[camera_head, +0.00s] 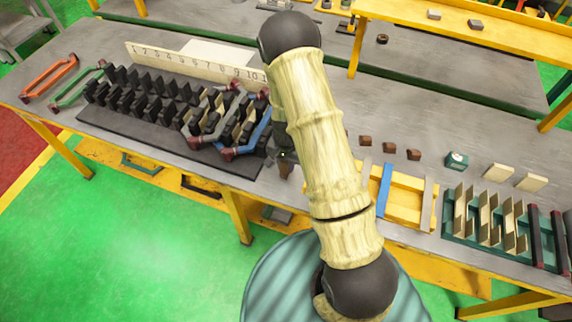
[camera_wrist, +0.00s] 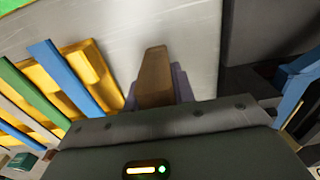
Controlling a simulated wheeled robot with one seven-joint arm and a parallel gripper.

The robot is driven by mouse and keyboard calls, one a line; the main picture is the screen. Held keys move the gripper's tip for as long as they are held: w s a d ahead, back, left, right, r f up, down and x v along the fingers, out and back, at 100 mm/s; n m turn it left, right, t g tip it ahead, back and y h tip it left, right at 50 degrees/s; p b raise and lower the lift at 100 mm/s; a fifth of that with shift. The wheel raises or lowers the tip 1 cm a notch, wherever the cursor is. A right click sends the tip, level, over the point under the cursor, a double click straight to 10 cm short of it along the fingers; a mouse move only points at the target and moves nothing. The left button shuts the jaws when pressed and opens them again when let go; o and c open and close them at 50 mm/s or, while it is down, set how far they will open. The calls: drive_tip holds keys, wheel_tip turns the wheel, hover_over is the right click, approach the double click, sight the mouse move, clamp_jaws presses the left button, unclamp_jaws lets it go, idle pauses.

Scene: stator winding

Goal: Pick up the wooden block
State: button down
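A brown wooden block (camera_wrist: 154,72) stands out from between the two grey-purple fingers of my gripper (camera_wrist: 158,88) in the wrist view. The fingers lie close against both its sides, with no gap visible. In the head view my gripper (camera_head: 284,156) is mostly hidden by my arm, and a small brown end of the block (camera_head: 285,171) shows below it, near the table's front edge. I cannot tell whether the block touches the table. Three similar brown blocks (camera_head: 389,148) sit in a row on the table, right of my arm.
A black slotted stator (camera_head: 120,122) with coils and a numbered board (camera_head: 165,60) fill the left. A yellow tray (camera_head: 408,184) with coloured bars and a teal rack (camera_head: 450,232) with wooden plates stand right. A yellow-edged shelf (camera_head: 450,38) is behind.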

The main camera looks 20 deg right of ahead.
drive_tip(key=shift+r, duration=0.1)
wheel_tip(320, 180, up, 10)
drive_tip(key=shift+f+b, duration=0.1)
drive_tip(key=shift+b, duration=1)
